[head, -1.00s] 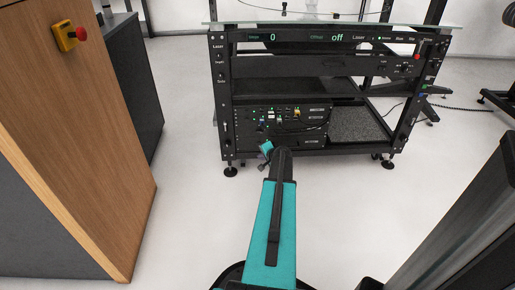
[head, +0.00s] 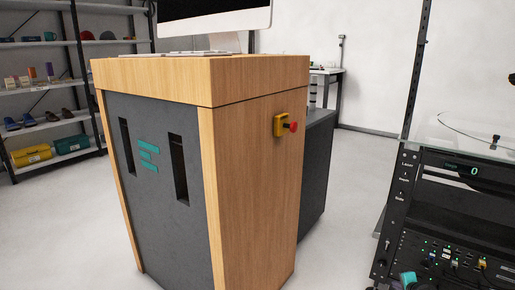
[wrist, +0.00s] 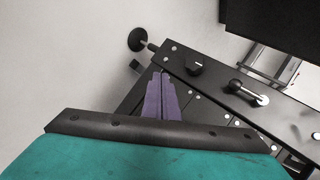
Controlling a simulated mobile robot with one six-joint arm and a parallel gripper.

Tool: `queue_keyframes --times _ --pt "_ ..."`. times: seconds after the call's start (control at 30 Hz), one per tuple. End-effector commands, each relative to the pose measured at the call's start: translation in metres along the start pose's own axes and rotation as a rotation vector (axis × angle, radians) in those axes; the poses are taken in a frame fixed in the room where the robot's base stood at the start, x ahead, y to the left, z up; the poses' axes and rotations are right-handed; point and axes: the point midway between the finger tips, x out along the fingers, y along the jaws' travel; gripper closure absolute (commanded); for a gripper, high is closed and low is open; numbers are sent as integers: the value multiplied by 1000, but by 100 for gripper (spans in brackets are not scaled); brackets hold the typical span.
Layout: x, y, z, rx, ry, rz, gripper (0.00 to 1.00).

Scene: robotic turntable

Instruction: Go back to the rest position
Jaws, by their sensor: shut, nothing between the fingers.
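My gripper's purple fingers (wrist: 161,76) show in the wrist view, pressed together with nothing between them. The teal and black wrist housing fills the bottom of that view. Behind the fingers is the black frame of the turntable rack (wrist: 215,85), with a knob and a lever handle. In the head view only a small teal piece of my arm shows at the bottom right, in front of the turntable rack (head: 440,200). The fingers cannot be made out there. Whether they touch the rack is unclear.
A wood and dark grey cabinet (head: 255,180) with a red emergency button (head: 293,127) stands in the middle, a monitor (head: 215,18) on top. Shelves (head: 75,75) with shoes and boxes stand at the back left. Clear floor (head: 345,200) lies between the cabinet and the rack.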

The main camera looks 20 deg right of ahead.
Motion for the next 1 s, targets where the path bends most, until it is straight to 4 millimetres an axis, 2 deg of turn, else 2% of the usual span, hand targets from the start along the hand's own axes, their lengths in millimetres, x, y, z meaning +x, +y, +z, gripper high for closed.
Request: queue_keyframes --times 0.03,0.2,0.5,0.77,1.0 --pt "-1 -16 19 -15 -25 2 100" --pt "5 -43 81 -59 -98 10 100" --pt "-1 -72 196 -160 -225 44 100" --pt "-22 -80 296 -273 -344 92 100" --pt "-57 -73 384 -401 -461 149 100"
